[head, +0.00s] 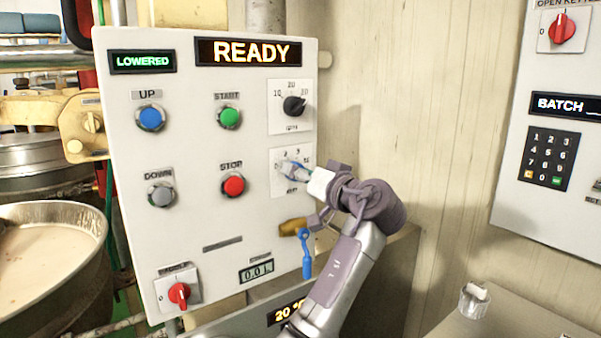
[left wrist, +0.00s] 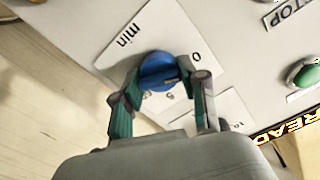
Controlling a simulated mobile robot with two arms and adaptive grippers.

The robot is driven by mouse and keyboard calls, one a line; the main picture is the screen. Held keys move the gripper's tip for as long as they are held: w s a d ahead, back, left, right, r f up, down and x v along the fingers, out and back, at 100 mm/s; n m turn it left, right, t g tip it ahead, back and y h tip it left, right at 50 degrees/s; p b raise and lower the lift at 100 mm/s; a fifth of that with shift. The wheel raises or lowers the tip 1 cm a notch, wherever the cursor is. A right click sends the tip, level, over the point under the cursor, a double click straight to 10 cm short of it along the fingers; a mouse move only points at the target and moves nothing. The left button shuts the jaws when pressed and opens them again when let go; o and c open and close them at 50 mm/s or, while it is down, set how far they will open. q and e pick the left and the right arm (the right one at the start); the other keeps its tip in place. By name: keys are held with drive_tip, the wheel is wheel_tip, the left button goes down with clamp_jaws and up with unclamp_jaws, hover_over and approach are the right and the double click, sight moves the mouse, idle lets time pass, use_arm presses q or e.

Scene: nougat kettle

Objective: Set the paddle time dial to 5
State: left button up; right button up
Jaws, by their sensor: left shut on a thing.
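The paddle time dial is a round blue knob (left wrist: 157,70) on a white scale plate marked "min" (left wrist: 127,34). In the head view the plate (head: 280,186) sits on the white panel, right of the red STOP button. My left gripper (head: 296,172) is at the knob, and its fingers (left wrist: 162,88) are shut on the knob's two sides in the left wrist view. A 0 shows beside the knob there. The fingers and wrist hide part of the scale, and I cannot tell which number the knob points to. My right gripper is in neither view.
A black knob (head: 294,106) sits above the dial. The green START (head: 229,117) and red STOP (head: 233,185) buttons are to its left. A blue-handled valve (head: 306,257) hangs below. A second panel (head: 512,185) is at right.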

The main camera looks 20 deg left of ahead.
use_arm(q)
drive_tip(key=m+p, duration=0.2)
drive_tip(key=shift+r+m, duration=0.1)
drive_tip(key=shift+m, duration=0.3)
drive_tip(key=m+p, duration=0.3)
drive_tip(key=shift+m, duration=0.3)
drive_tip(key=m+p, duration=0.8)
drive_tip(key=p, duration=0.1)
drive_tip(key=shift+m, duration=0.4)
drive_tip(key=shift+m+p, duration=1.2)
drive_tip(key=shift+p, duration=0.1)
drive_tip(key=shift+f, duration=0.2)
drive_tip(key=o, duration=1.1)
drive_tip(key=shift+w, duration=0.1)
